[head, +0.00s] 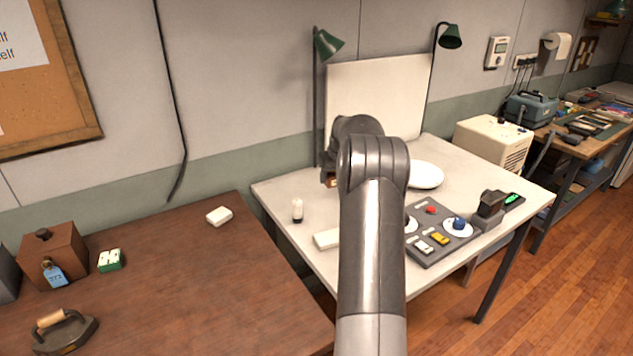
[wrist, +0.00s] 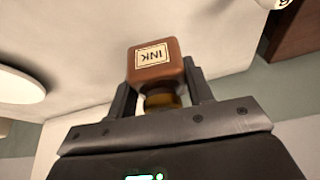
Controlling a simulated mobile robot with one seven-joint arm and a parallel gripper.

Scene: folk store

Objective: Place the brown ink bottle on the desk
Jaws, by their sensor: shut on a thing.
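The brown ink bottle (wrist: 158,62) has a pale "INK" label, which reads upside down in the wrist view. My gripper (wrist: 162,92) is shut on it, one finger on each side of its yellowish neck. In the head view, my arm hides most of the gripper, and only a small brown patch of the bottle (head: 331,184) shows, over the back of the white table (head: 275,190). I cannot tell whether the bottle touches the white top. A brown wooden desk (head: 190,300) stands at the left.
A small white bottle (head: 297,211), a white plate (head: 426,175) and a grey panel with coloured items (head: 440,233) are on the white table. Two green lamps (head: 326,43) and an upright white board (head: 375,95) stand behind. The wooden desk holds a flat iron (head: 65,332), with clear room at its middle.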

